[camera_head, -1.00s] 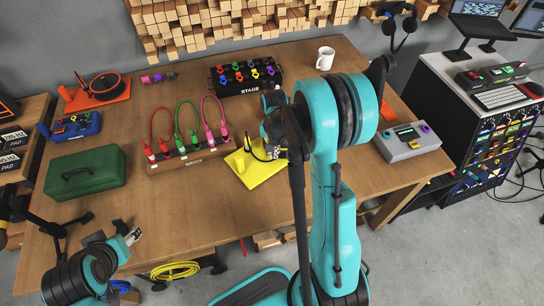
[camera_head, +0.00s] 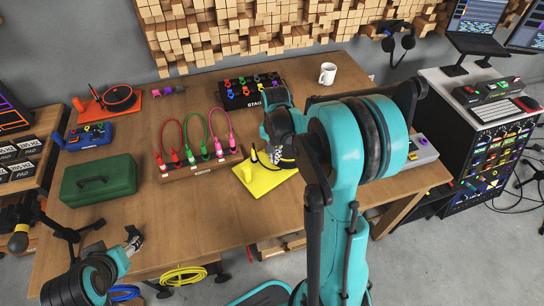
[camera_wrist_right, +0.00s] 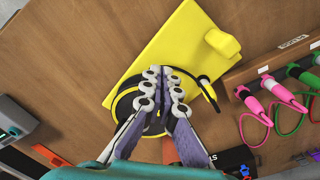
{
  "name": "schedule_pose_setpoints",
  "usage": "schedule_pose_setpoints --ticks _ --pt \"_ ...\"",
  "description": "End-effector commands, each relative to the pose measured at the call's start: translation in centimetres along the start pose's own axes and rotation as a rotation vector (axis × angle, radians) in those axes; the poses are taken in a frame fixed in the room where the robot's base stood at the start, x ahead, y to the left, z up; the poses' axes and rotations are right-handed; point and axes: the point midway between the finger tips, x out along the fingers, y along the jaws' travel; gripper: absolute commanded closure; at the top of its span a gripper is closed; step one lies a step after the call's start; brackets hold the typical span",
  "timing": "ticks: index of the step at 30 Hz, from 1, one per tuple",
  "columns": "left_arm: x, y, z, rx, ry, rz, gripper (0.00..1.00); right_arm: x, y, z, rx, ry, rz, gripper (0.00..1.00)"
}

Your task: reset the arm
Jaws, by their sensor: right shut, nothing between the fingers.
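My right arm reaches over the table from the right in the head view. Its gripper (camera_head: 279,158) is small there and partly hidden by the arm, close to a yellow block-like base (camera_head: 262,181). In the right wrist view the two fingers of the right gripper (camera_wrist_right: 165,72) point at the yellow base (camera_wrist_right: 165,45), shut and empty.
A wooden cable rack (camera_head: 200,170) with red, green and pink cables stands left of the yellow base. A green toolbox (camera_head: 98,182), a blue box (camera_head: 88,137), a black stage box (camera_head: 250,90) and a white mug (camera_head: 328,73) are on the table (camera_head: 205,230). Its front middle is bare.

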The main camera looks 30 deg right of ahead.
Motion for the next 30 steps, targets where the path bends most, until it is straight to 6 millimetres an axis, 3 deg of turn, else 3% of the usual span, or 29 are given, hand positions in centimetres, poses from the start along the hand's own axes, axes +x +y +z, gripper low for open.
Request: schedule_pose_setpoints --ticks 9,13,21,30 --pt "-0.1 0.0 -0.1 0.000 0.000 0.000 0.49 -0.6 0.0 0.1 -0.005 0.003 -0.002 1.00" --pt "-0.1 0.0 -0.1 0.000 0.000 0.000 0.49 -2.2 -0.2 1.4 -0.065 0.034 -0.026 1.00" --pt "-0.1 0.0 -0.1 0.000 0.000 0.000 0.49 -8.4 0.1 8.0 -0.380 0.209 -0.139 1.00" --pt "-0.1 0.0 -0.1 0.000 0.000 0.000 0.49 -11.4 1.8 15.2 -0.740 0.442 -0.249 1.00"
